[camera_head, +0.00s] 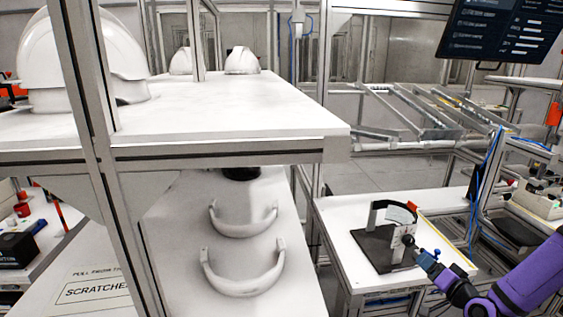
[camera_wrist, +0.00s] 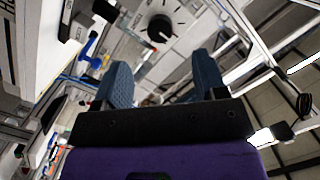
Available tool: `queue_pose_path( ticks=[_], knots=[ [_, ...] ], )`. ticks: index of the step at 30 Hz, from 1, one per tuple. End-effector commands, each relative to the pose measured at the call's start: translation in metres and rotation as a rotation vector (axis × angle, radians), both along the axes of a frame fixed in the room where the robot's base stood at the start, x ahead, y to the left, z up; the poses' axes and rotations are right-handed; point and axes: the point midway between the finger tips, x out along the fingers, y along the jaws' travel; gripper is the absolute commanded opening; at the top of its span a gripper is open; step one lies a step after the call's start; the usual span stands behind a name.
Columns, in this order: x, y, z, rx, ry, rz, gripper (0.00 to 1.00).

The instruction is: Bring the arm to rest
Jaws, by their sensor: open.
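My purple arm (camera_head: 510,290) reaches in from the lower right in the head view. My gripper (camera_head: 424,255) is at its end, beside a black fixture with a curved band (camera_head: 376,247) on a small white table (camera_head: 340,218). Whether it touches the fixture I cannot tell. In the wrist view my gripper (camera_wrist: 162,80) shows two blue fingers spread wide apart, with nothing held between them. Beyond them is a pale panel with a round black dial (camera_wrist: 159,28).
White helmet shells (camera_head: 85,55) stand on a large white shelf (camera_head: 230,110) at the left. Below it, curved white handle-like parts (camera_head: 243,275) lie on a sloped surface. A dark screen (camera_head: 505,30) hangs upper right. Metal frame posts stand around the small table.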

Motion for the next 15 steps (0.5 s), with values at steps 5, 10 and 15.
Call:
queue_pose_path(
  ticks=[5,10,15],
  knots=[
    [0.011,0.010,0.011,-0.167,0.138,0.098,0.65],
    [0.017,0.015,0.026,-0.329,0.278,0.165,0.65],
    [0.020,0.018,0.048,-0.477,0.404,0.204,0.65]
  ],
)
